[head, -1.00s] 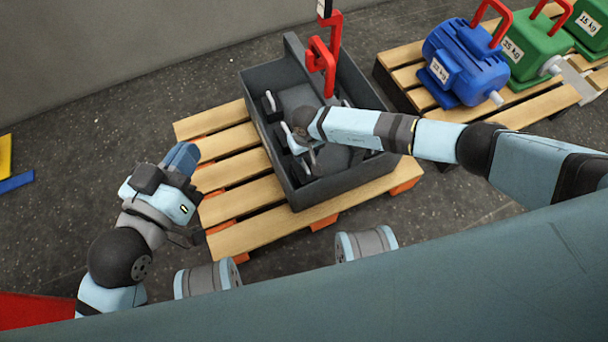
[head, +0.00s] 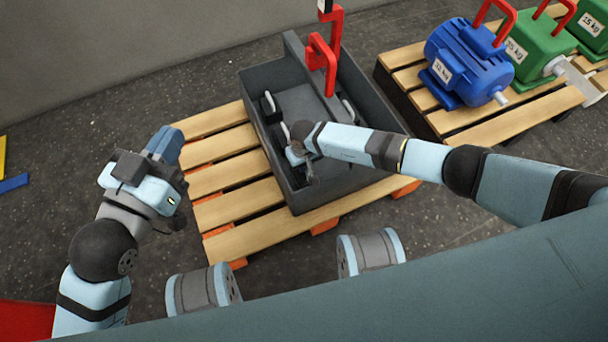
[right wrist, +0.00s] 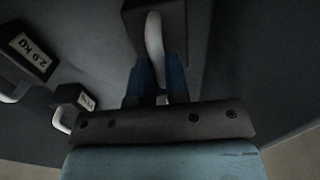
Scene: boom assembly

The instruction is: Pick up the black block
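Several black blocks with white handles sit inside the dark grey crate (head: 375,108). In the right wrist view one black block (right wrist: 178,22) is straight ahead, and its white handle (right wrist: 154,45) lies between the blue fingers of my right gripper (right wrist: 159,75). Whether the fingers press on the handle is unclear. Another black block (right wrist: 28,52), labelled 2.0 kg, and a smaller one (right wrist: 72,97) are to the left. In the head view my right gripper (head: 305,165) is down inside the crate. My left gripper (head: 165,143) is left of the pallet, apart from everything; its finger gap is unclear.
The crate stands on a wooden pallet (head: 218,178) with bare slats on its left. A red hook (head: 322,55) rises at the crate's back. A second pallet (head: 450,122) at right bears a blue motor (head: 465,62) and green units (head: 540,48).

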